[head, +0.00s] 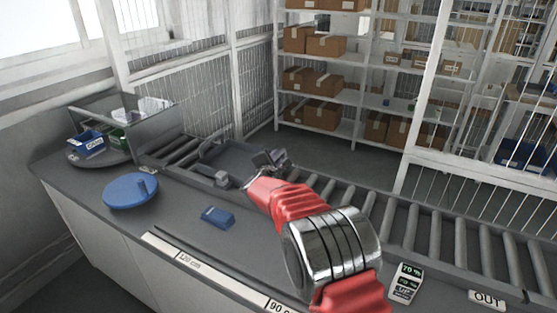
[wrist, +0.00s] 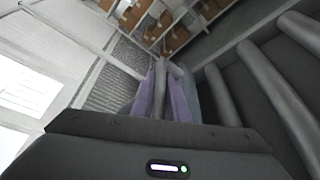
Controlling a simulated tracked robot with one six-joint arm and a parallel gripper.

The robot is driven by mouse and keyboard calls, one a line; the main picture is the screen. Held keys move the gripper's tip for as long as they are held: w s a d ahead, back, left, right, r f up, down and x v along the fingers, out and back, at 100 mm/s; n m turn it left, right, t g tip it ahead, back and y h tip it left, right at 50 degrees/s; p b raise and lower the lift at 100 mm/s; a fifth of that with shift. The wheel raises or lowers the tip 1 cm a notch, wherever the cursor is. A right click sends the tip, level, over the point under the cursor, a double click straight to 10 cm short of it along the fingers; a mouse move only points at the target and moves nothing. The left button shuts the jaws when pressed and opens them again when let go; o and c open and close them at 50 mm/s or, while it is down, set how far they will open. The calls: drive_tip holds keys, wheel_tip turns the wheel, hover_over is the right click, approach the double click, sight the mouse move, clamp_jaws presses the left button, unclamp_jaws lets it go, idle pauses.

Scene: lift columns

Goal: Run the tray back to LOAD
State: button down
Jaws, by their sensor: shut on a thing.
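The dark grey tray (head: 243,160) sits on the roller conveyor, left of the picture's middle in the head view. It has a raised grey handle at its left end. My gripper (head: 270,159) is at the tray's right end. In the wrist view my gripper (wrist: 160,92) has its purple-grey fingers closed on a grey upright bar, which looks like part of the tray. The exact contact is partly hidden by my gripper. No LOAD label is readable in either view.
Bare rollers (head: 395,225) run right of the tray towards the OUT sign (head: 487,298); a short roller stretch (head: 172,152) shows to its left. Mesh fencing (head: 185,95) stands behind.

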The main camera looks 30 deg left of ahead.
drive_tip(key=shift+f, duration=0.3)
drive_tip(key=c, duration=2)
unclamp_jaws()
drive_tip(key=shift+o, duration=1.4)
drive_tip(key=shift+r, duration=0.2)
drive_tip(key=v, duration=1.3)
drive_tip(key=shift+s, duration=0.35)
drive_tip(key=shift+d, duration=0.15)
